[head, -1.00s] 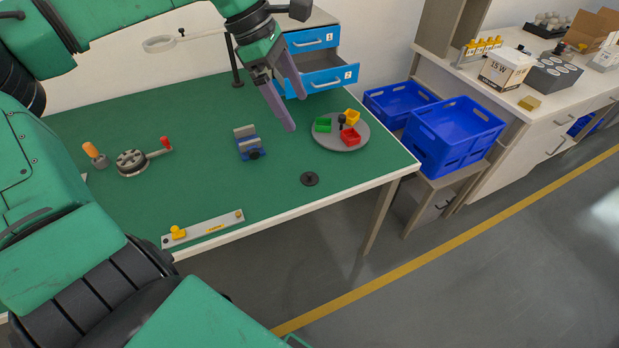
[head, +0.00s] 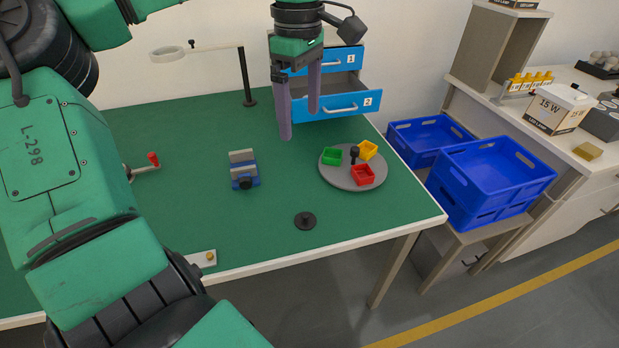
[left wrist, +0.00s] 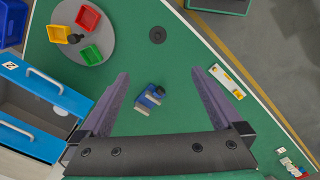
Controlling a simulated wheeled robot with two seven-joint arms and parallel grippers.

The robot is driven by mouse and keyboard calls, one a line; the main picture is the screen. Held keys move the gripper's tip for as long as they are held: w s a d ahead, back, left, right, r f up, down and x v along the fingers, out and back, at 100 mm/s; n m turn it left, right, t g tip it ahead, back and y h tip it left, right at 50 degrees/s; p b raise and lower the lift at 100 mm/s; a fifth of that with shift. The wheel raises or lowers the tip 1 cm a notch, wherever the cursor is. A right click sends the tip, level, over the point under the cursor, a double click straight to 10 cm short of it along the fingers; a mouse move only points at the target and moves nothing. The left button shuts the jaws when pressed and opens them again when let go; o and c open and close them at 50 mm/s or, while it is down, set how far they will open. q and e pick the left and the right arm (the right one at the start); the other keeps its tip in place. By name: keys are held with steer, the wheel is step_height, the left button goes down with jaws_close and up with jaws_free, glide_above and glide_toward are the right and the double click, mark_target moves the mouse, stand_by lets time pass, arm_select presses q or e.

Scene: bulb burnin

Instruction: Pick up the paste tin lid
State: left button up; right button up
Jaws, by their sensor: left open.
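A small black round disc with a raised centre (head: 305,221), which looks like the paste tin lid, lies flat on the green table near its front edge. It also shows in the left wrist view (left wrist: 157,35), ahead of the fingers. My left gripper (head: 299,125) points down above the table, behind the lid and apart from it. Its two purple fingers are spread and empty, as the left wrist view (left wrist: 158,74) also shows. My right gripper is not in view.
A blue clamp-like block (head: 243,169) stands left of the lid. A grey round tray (head: 347,183) with red, green and yellow bins sits to the right. A blue drawer unit (head: 338,104) with its lower drawer open and a ring-topped stand (head: 248,88) are behind. Table around the lid is clear.

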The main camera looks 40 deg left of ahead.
arm_select(q)
step_height(320, 180, down, 6)
steer(key=b, duration=1.2)
glide_above(305, 215)
step_height(305, 215, down, 9)
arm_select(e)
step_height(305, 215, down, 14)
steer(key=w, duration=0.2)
arm_select(q)
step_height(305, 215, down, 13)
steer(key=shift+r+b, duration=0.1)
steer(key=shift+b, duration=0.85)
steer(key=shift+w+f, duration=0.1)
steer(key=shift+f, duration=0.3)
steer(key=shift+r, duration=0.1)
steer(key=c, duration=1.4)
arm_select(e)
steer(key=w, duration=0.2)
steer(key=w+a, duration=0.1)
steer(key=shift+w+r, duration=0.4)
